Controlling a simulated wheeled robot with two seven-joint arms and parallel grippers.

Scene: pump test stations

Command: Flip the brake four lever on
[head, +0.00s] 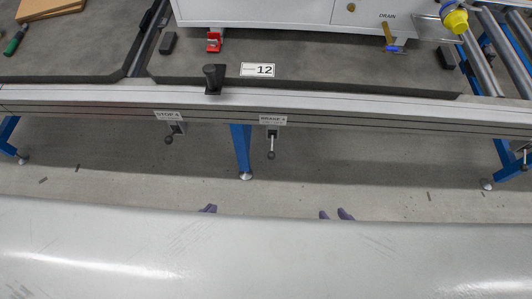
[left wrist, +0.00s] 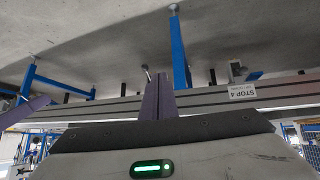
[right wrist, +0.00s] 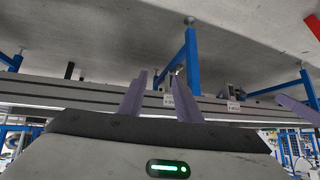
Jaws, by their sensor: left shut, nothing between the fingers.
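The BRAKE 4 lever (head: 271,145) has a thin metal stem and a dark knob. It points down below its label (head: 273,120) on the front rail. In the left wrist view a lever (left wrist: 147,72) shows beside my finger tips, partly hidden by them. My left gripper (head: 208,209) is shut and empty, in front of the rail and left of the lever, apart from it. My right gripper (head: 335,214) is open and empty, right of the lever. In the right wrist view the brake label (right wrist: 168,100) shows between its fingers (right wrist: 160,80).
The STOP 4 lever (head: 171,135) hangs left of the brake lever. A blue table leg (head: 241,150) stands between them. A black knob post (head: 213,79) rises above the rail (head: 340,104). The floor space before the rail is clear.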

